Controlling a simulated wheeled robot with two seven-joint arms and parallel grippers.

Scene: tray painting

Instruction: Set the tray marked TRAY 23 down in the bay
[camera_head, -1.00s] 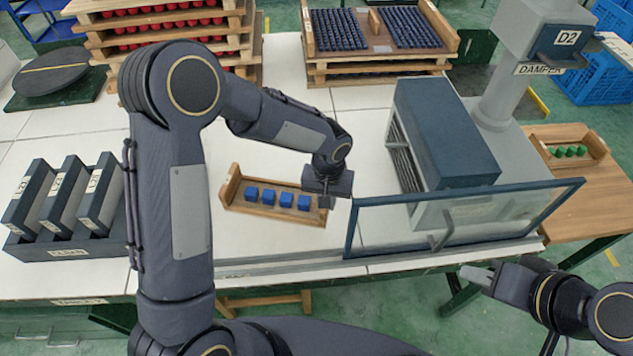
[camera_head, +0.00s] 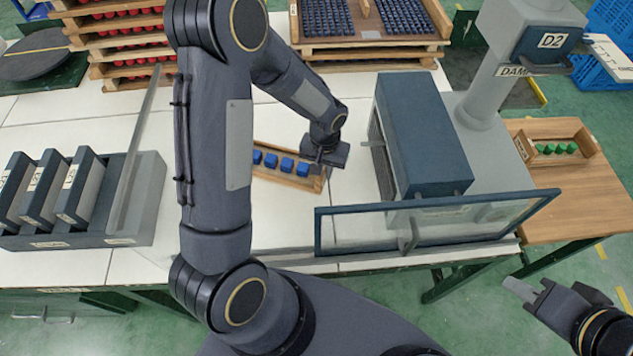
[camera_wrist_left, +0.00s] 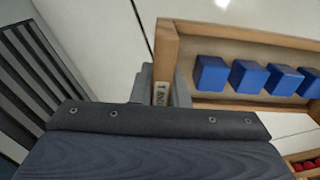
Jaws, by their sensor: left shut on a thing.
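A wooden tray (camera_head: 283,181) with a row of blue cubes (camera_head: 287,165) is in the middle of the head view, partly behind my left arm. My left gripper (camera_head: 322,168) is shut on its right end. In the left wrist view the tray's end wall (camera_wrist_left: 167,48) is between the fingers (camera_wrist_left: 160,84), with a small label partly hidden and not fully readable. I cannot tell the tray's height above the table. A blue-topped booth (camera_head: 420,135) with a slatted left side stands right of the tray; no bay marking is readable. My right gripper (camera_head: 520,288) is low at the right, away from the tray.
A framed glass panel (camera_head: 440,222) stands along the booth's front. A grey column (camera_head: 490,85) marked D2 rises behind it. A wooden tray with green cubes (camera_head: 557,150) sits on the right table. A rack of grey holders (camera_head: 85,225) is left. White tabletop is clear around the tray.

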